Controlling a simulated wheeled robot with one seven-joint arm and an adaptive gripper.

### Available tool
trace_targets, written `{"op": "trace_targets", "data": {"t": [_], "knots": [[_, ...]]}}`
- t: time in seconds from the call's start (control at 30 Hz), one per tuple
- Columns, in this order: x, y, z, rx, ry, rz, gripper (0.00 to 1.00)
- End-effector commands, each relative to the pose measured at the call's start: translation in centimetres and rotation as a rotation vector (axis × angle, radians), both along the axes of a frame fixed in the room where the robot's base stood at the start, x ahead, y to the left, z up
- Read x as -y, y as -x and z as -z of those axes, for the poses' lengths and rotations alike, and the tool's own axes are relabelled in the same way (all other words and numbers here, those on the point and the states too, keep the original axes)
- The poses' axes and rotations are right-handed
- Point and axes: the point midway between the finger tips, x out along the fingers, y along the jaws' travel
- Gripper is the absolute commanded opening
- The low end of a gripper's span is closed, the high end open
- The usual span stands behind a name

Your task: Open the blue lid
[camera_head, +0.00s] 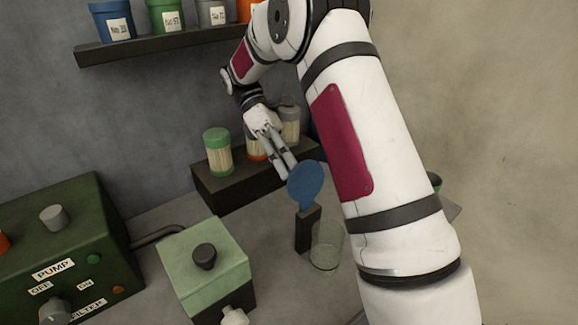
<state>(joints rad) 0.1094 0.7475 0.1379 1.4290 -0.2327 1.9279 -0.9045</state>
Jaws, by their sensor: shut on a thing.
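The blue lid (308,183) is a round blue disc standing up, tilted steeply, with a short stem running down to the top of a small dark post (308,230). A clear glass vessel (326,248) stands just right of the post, and its mouth is not covered by the lid. My gripper (288,172) reaches down from the upper left. Its long grey fingers are closed at the lid's upper left edge. The lid hides the very fingertips in part.
A dark block (230,187) behind holds several capped jars, one with a green cap (217,148). A pale green box (204,262) with a black knob stands at front left. A dark green pump box (60,240) is further left. A shelf (150,48) with coloured pots hangs above.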

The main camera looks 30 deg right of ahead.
Motion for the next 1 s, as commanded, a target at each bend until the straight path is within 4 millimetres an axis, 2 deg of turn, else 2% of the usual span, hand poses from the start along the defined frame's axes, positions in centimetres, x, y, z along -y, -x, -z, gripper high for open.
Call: {"op": "trace_targets", "data": {"t": [0.03, 0.43, 0.47, 0.53, 0.57, 1.0], "knots": [[0.47, -0.03, 1.78, -0.006, 0.002, 0.005, 0.00], [0.65, -0.02, 1.70, -0.013, 0.006, 0.006, 0.00], [0.66, -0.02, 1.70, -0.013, 0.007, 0.006, 0.27], [0.63, 0.00, 1.68, -0.013, 0.006, 0.006, 0.43], [0.59, 0.00, 1.67, -0.013, 0.006, 0.006, 0.46], [0.31, -0.11, 1.37, -0.007, 0.002, 0.001, 0.46]]}}
